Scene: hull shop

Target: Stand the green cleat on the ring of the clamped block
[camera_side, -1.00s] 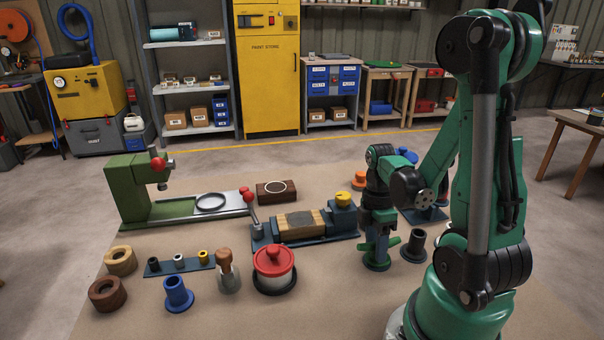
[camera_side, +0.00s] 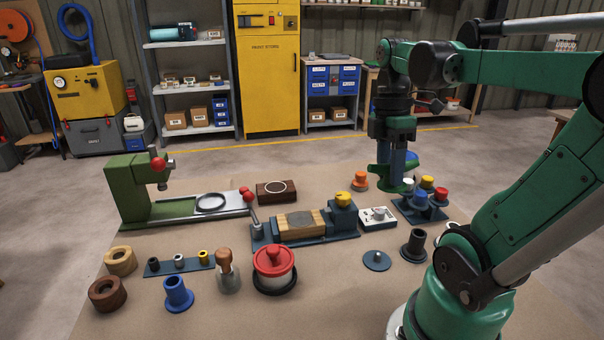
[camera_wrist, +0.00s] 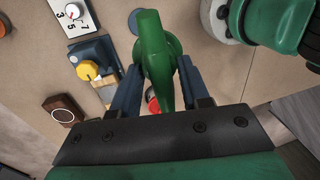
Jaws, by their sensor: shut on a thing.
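My gripper (camera_side: 390,178) is shut on the green cleat (camera_side: 394,189) and holds it in the air at the right, behind the vise. In the wrist view the green cleat (camera_wrist: 155,60) lies between the two blue fingers of my gripper (camera_wrist: 158,75). The clamped block (camera_side: 318,218) is pale wood, held in a dark blue vise (camera_side: 343,217) with a yellow knob. Its top carries a dark grey patch (camera_side: 300,218); I cannot make out a clear ring. In the wrist view, the clamped block (camera_wrist: 106,93) is partly hidden by the left finger.
A blue disc (camera_side: 377,261) lies bare at the front right, near a dark spool (camera_side: 414,246). A white numbered plate (camera_side: 378,217) sits right of the vise. A brown block with a white ring (camera_side: 277,191) lies behind it. A red-lidded pot (camera_side: 274,270) stands in front.

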